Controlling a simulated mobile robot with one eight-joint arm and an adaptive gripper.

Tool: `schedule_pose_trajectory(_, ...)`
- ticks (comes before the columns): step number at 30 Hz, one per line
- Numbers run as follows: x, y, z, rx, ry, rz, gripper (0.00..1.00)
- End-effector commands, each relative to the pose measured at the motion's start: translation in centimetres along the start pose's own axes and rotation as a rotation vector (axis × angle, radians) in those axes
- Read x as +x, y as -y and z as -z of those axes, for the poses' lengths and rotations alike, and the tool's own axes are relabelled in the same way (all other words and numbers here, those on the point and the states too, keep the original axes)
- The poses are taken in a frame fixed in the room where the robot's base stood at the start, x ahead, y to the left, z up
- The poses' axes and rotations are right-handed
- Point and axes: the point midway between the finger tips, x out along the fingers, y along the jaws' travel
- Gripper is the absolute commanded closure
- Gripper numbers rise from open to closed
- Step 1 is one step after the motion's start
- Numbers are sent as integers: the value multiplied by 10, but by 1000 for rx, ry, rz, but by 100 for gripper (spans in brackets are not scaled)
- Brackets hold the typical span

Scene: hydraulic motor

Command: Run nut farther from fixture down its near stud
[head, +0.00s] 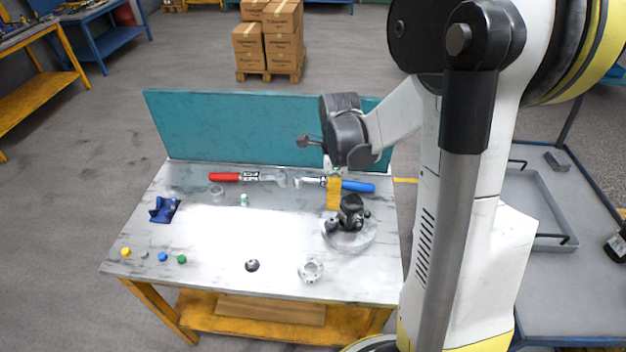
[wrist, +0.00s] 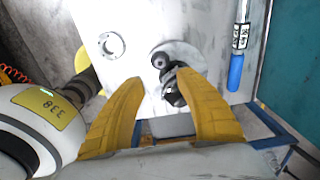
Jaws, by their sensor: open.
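A dark hydraulic motor part (head: 351,212) stands on a round grey fixture plate (head: 362,240) at the right of the table; it also shows in the wrist view (wrist: 173,90). My gripper (head: 333,208) is above and just behind it, fingers pointing down. In the wrist view my gripper (wrist: 160,78) has its yellow fingers apart, with the dark part between and beyond the tips. I see nothing held. A grey ring-shaped part (head: 311,270) lies near the front edge, and a small dark round part (head: 252,265) lies left of it. Nuts and studs are too small to tell apart.
A red-handled tool (head: 225,177) and a blue-handled tool (head: 358,186) lie along the back, before a teal panel (head: 240,127). A blue bracket (head: 163,209) stands at the left. Small coloured caps (head: 162,256) lie front left. The table's middle is clear.

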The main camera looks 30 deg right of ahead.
Motion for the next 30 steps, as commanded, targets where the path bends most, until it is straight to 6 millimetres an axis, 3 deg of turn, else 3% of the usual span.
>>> schedule_pose_trajectory(8,16,0,0,8,-1,-2,59)
schedule_pose_trajectory(24,83,0,0,6,0,-1,59)
schedule_pose_trajectory(30,91,0,0,6,0,-1,59)
